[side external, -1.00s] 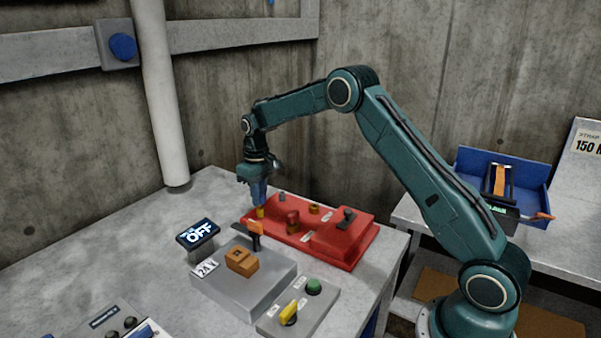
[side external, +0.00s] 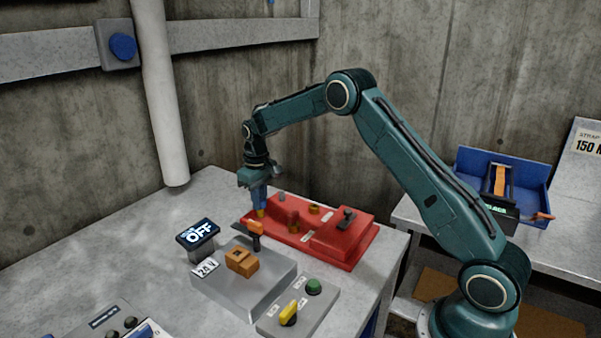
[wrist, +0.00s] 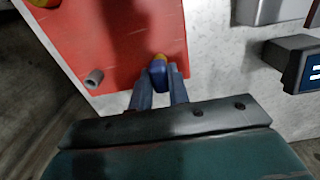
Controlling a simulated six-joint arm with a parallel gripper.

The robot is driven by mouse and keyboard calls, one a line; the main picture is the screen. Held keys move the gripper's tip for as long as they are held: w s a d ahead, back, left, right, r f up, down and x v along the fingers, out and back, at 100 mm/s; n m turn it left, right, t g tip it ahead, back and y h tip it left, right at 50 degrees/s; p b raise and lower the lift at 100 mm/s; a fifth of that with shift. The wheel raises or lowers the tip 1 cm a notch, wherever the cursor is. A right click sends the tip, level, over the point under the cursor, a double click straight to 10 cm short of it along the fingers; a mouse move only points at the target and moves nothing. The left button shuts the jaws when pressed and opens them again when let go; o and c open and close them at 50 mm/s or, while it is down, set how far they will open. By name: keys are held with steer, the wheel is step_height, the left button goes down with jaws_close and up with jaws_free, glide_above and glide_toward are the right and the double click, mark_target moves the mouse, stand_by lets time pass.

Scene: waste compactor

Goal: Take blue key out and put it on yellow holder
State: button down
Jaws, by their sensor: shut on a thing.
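My gripper (side external: 259,204) points down over the left end of the red panel (side external: 345,255). In the wrist view my gripper (wrist: 158,84) is shut on the blue key (wrist: 158,70), a small blue block between the fingertips.
A grey box (side external: 240,285) with an orange block and an orange-handled lever (side external: 254,228) is in front. An OFF display (side external: 198,233) stands left.

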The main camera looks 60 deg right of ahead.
steer(key=shift+f, duration=0.1)
stand_by(0.8)
steer(key=c, duration=1.3)
jaws_free()
steer(key=shift+c, duration=0.2)
steer(key=shift+r, duration=3.5)
